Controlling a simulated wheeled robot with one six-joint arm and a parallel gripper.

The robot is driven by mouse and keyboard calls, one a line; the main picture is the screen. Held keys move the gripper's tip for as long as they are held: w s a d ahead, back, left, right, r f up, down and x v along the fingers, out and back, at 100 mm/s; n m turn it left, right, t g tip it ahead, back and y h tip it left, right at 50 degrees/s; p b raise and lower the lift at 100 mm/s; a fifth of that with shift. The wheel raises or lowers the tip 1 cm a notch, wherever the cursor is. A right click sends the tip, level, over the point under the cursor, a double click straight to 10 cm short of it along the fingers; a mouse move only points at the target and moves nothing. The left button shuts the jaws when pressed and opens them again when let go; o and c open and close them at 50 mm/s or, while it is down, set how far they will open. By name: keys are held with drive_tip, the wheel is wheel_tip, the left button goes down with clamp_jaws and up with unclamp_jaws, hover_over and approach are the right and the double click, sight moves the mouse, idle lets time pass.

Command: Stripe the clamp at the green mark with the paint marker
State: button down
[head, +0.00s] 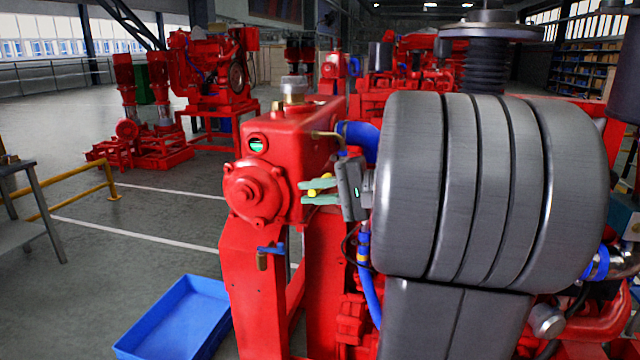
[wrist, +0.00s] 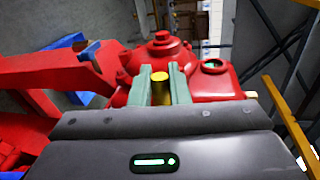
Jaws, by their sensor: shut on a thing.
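My gripper (head: 304,192) has pale green fingers that point left toward the red pumpset. They are shut on the yellow paint marker (head: 312,193), beside the red tank and the round red cover. In the wrist view my gripper (wrist: 160,72) holds the marker (wrist: 160,88) between its two fingers, its round yellow end showing. I cannot make out a clamp with a green mark. A blue hose (head: 371,290) runs down behind my gripper, with a small yellow band on it. My arm hides much of the pumpset on the right.
The red tank (head: 300,130) has a round sight glass (head: 257,145) with green inside. A blue-handled valve (head: 270,250) sits below the round red cover (head: 255,190). A blue tray (head: 175,325) lies on the floor. Yellow rail (head: 75,195) and open floor are at left.

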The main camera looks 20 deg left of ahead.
drive_tip(key=shift+s+a+r+n+g, duration=0.1)
drive_tip(key=shift+s+r+n+g, duration=0.3)
drive_tip(key=shift+r+n, duration=0.3)
drive_tip(key=shift+w+p, duration=0.6)
drive_tip(key=shift+w, duration=1.65)
drive_tip(key=shift+f, duration=0.15)
drive_tip(key=shift+w, duration=0.2)
drive_tip(key=shift+r, duration=0.2)
drive_tip(key=shift+f, duration=0.2)
drive_tip(key=shift+r+p, duration=0.2)
drive_tip(key=shift+p, duration=0.1)
